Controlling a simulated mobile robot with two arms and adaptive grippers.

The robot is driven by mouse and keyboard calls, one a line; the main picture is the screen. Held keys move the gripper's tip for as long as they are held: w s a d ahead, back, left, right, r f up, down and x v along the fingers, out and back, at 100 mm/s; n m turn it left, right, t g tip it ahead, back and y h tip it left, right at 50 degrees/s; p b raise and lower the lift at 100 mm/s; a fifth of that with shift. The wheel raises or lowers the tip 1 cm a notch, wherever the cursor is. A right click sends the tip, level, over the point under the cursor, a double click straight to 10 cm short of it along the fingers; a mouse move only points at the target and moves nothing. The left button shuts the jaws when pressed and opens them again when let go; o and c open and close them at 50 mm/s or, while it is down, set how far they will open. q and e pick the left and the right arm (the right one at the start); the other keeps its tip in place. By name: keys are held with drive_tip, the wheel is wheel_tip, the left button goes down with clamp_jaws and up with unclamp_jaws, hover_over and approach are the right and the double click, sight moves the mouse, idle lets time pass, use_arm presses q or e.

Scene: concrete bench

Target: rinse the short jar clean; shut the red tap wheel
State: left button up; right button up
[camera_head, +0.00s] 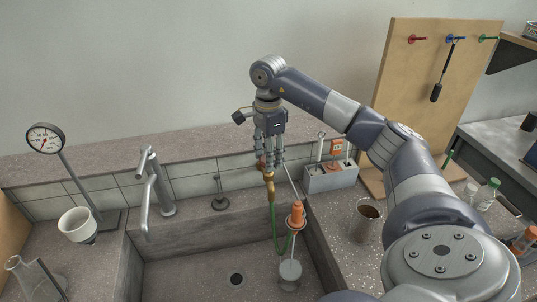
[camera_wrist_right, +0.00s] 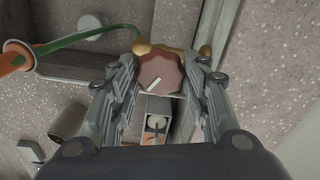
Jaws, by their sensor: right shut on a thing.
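My right gripper (camera_head: 269,158) reaches down to the tap above the back right of the sink. It is shut on the red tap wheel (camera_wrist_right: 162,75), which shows between the fingers in the right wrist view, with a pale mark on its face. In the head view the fingers mostly hide the wheel. A brass fitting (camera_head: 269,184) hangs below, with a green hose (camera_head: 275,235) running to an orange nozzle (camera_head: 297,214). A clear short jar (camera_head: 290,277) stands in the sink below the nozzle. My left gripper is out of view.
A grey metal faucet (camera_head: 155,190) and a dial gauge (camera_head: 45,138) stand to the left. A glass with brown contents (camera_head: 366,220) is on the right bench. A grey box (camera_head: 330,178) sits behind it. A wooden pegboard (camera_head: 400,95) rises at the back right.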

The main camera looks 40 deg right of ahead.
drive_tip(key=shift+m, duration=0.4)
drive_tip(key=shift+m+p, duration=0.5)
drive_tip(key=shift+m, duration=0.6)
drive_tip(key=m, duration=0.2)
drive_tip(key=shift+m+p, duration=0.3)
drive_tip(key=shift+p, duration=0.05)
drive_tip(key=m+p, duration=0.1)
drive_tip(key=m, duration=0.5)
drive_tip(key=o, duration=1)
drive_tip(key=shift+o, duration=0.2)
drive_tip(key=shift+r, duration=0.1)
